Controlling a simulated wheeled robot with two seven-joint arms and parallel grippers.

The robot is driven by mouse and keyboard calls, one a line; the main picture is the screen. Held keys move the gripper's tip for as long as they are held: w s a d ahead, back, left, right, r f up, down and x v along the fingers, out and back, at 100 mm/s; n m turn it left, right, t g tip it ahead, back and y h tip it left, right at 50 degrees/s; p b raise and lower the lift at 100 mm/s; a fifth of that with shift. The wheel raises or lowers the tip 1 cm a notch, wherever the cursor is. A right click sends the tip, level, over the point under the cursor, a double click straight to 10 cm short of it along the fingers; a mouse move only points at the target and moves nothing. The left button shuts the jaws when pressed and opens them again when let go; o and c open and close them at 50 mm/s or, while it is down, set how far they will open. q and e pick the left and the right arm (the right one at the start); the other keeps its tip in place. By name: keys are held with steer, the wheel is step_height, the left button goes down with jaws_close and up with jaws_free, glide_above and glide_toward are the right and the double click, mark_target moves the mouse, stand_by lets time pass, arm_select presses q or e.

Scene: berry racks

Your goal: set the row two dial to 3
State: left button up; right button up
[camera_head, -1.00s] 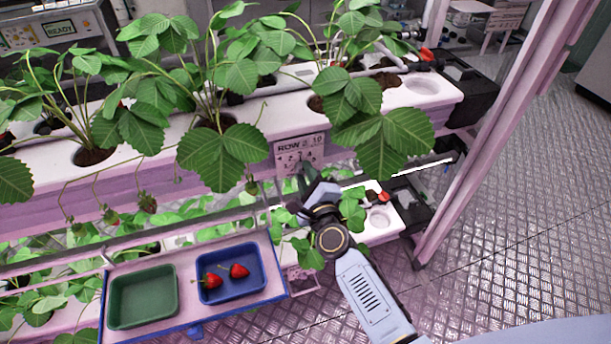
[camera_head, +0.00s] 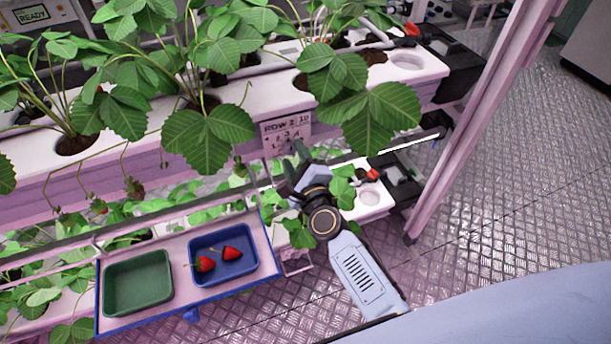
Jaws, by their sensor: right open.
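The row two dial panel (camera_head: 286,127) is a small pale plate marked "ROW 2" with numbers, on the front of the upper white rack. The dial's knob is hidden or too small to make out, so its setting cannot be read. My right gripper (camera_head: 296,160) is just below and in front of the panel, its fingers pointing up at the plate's lower edge. It is open and seems to hold nothing. Whether it touches the dial cannot be told. My left gripper is not in view.
A shelf with a green tray (camera_head: 138,283) and a blue tray (camera_head: 223,254) holding two strawberries (camera_head: 232,253) hangs at lower left. Strawberry leaves (camera_head: 376,118) overhang just right of the panel.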

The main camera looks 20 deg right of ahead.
steer(key=s, duration=1.2)
steer(key=shift+s+d, duration=0.2)
steer(key=shift+f, duration=0.1)
steer(key=s+f+n+g+y, duration=0.1)
steer(key=s+f+n+g, duration=0.3)
steer(key=f, duration=0.5)
steer(key=s+f+n+g, duration=0.1)
steer(key=s+f+n, duration=0.3)
steer(key=f, duration=0.5)
steer(key=s+f+n+g+y, duration=0.1)
steer(key=s+f+n+g, duration=0.2)
steer(key=f+n, duration=0.45)
steer(key=s+d+f+n+g+h, duration=0.1)
steer(key=s+d+f+n+g, duration=0.2)
steer(key=s+f, duration=0.3)
steer(key=s+d+f+n+g, duration=0.3)
steer(key=s+f+n, duration=0.1)
steer(key=s, duration=0.7)
steer(key=s+d+f+n+g+h, duration=0.1)
steer(key=s+d+f+n+g, duration=0.2)
steer(key=s+f, duration=0.4)
steer(key=shift+s+f+h, duration=0.3)
steer(key=shift+s, duration=0.55)
steer(key=shift+d+n, duration=0.1)
steer(key=shift+n, duration=0.15)
